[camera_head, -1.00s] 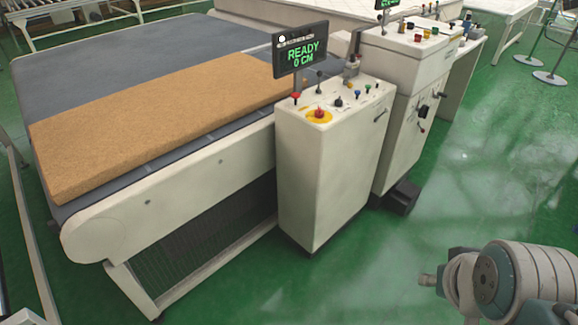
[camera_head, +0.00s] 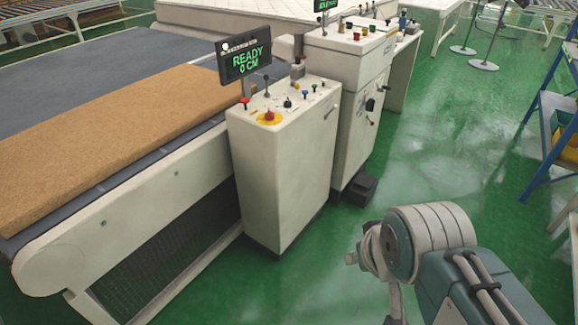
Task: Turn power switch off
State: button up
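A white control cabinet (camera_head: 285,165) stands in the middle of the view. Its top panel has a red emergency button on a yellow base (camera_head: 269,118), a black knob (camera_head: 287,103) and several coloured buttons. A dark handle (camera_head: 330,111) sits high on its right side. A second white cabinet (camera_head: 345,130) behind it has a black switch-like knob (camera_head: 370,104) on its right side. I cannot tell which control is the power switch. My arm shows at the lower right, apart from both cabinets.
A brown mattress slab (camera_head: 90,140) lies on the grey conveyor (camera_head: 130,50) at left. Green floor (camera_head: 455,150) is clear right of the cabinets. A blue shelf frame (camera_head: 545,115) stands at the right edge.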

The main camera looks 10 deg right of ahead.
aim_at(269, 116)
jog(key=i+j, duration=0.2)
jog(key=i, duration=0.7)
jog(key=i+j+u, duration=0.1)
jog(key=i, duration=0.8)
